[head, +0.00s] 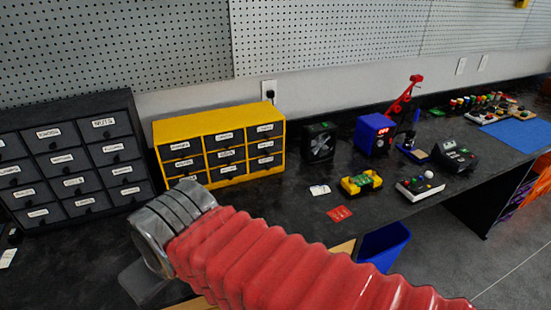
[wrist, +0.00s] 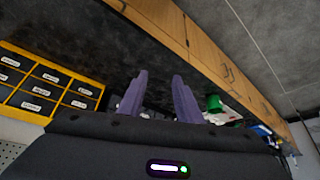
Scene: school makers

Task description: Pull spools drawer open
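Two small drawer cabinets stand on the dark bench: a yellow one (head: 207,123) and a dark grey one (head: 66,108) at the left. Both have rows of dark drawers with white labels. Most labels are too small to read, and I cannot tell which drawer is the spools drawer. All drawers look shut. My gripper (wrist: 160,80) shows in the wrist view with its two purple fingers apart and nothing between them. The yellow cabinet (wrist: 88,85) is left of the fingers there, apart from them. In the head view my red arm hides the fingers.
Right of the yellow cabinet stand a black fan box (head: 319,142), a blue box with a red display (head: 374,134) and a yellow-green gadget (head: 361,183). A blue bin (head: 385,246) is below the bench edge. Wooden drawer fronts (wrist: 200,45) show in the wrist view.

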